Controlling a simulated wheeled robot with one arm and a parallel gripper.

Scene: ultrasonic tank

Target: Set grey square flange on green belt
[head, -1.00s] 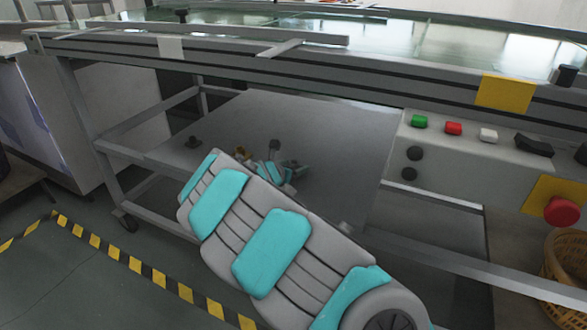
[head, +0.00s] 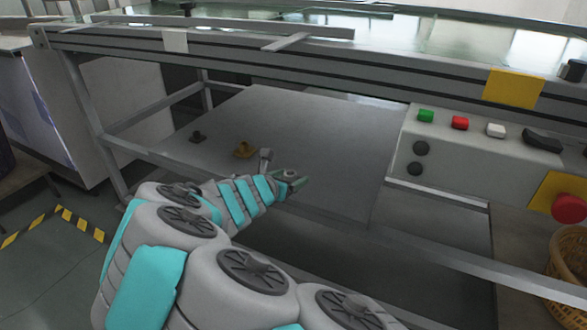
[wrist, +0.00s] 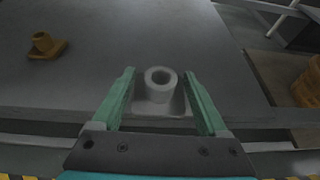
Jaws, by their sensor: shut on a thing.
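My gripper (head: 291,179) is above the front part of the grey shelf. In the wrist view, its green fingers (wrist: 163,98) are shut on the grey square flange (wrist: 161,80). The flange's round, open collar faces the camera, and its square base lies between the fingers. In the head view the flange is too small to make out clearly. A shiny, pale green surface (head: 420,29) tops the metal frame at the back; it looks like the green belt.
A yellow flange (head: 243,150) and a dark flange (head: 197,136) sit on the grey shelf (head: 320,125) under the frame. A metal beam (head: 250,70) runs above it. A control box (head: 450,155) and a red button (head: 565,206) are on the right.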

